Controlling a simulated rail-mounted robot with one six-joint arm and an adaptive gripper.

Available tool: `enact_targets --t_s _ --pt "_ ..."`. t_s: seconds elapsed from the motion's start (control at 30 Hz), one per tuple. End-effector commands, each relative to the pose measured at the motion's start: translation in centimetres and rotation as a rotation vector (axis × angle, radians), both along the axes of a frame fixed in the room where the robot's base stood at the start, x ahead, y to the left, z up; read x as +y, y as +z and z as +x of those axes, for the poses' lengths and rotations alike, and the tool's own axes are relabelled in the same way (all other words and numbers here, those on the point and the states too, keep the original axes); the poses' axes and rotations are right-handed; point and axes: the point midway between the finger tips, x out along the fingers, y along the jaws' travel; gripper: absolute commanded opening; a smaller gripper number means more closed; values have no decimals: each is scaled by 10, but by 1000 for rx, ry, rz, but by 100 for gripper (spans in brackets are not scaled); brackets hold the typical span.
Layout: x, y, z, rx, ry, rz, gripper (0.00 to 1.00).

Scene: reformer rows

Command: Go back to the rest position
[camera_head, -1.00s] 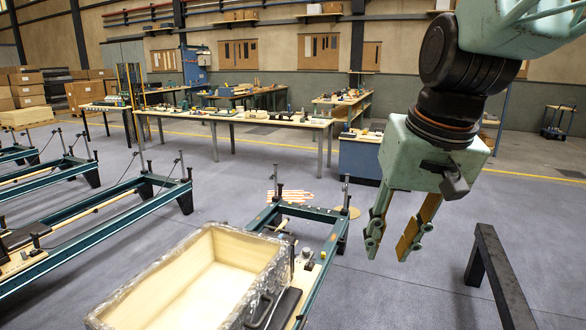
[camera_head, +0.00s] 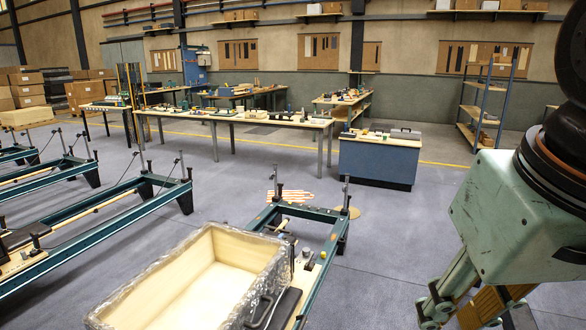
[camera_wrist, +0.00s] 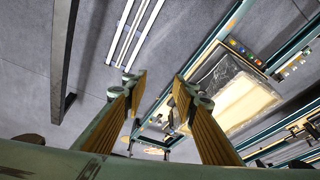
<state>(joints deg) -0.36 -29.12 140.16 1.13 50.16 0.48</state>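My gripper (camera_head: 470,312) is at the lower right of the head view, partly cut off by the bottom edge. In the wrist view my gripper (camera_wrist: 158,88) shows its two ribbed, tan-padded fingers apart, with nothing between them. It is to the right of the reformer frame and clear of it. An open wooden box (camera_head: 262,262) with film around its outside stands on the near end of the frame. The box (camera_wrist: 213,82) also shows right of the fingers in the wrist view.
The teal reformer frame (camera_head: 333,238) stands at the centre, with more frames at the left. A dark beam (camera_wrist: 60,55) and pale bars (camera_wrist: 135,32) show in the wrist view. A blue cabinet (camera_head: 378,163) and a long table (camera_head: 232,118) stand behind. Open floor (camera_head: 400,225) lies between.

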Motion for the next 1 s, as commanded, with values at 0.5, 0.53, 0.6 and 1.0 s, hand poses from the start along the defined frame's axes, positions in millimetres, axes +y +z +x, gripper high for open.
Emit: enact_targets --t_s 0.5,0.53,0.6,1.0 --pt "-7 -9 -44 -15 9 -23 26" --pt "-7 -9 -44 -15 9 -23 26" --pt "-7 -9 -44 -15 9 -23 26" --pt "-7 -9 -44 -15 9 -22 26"
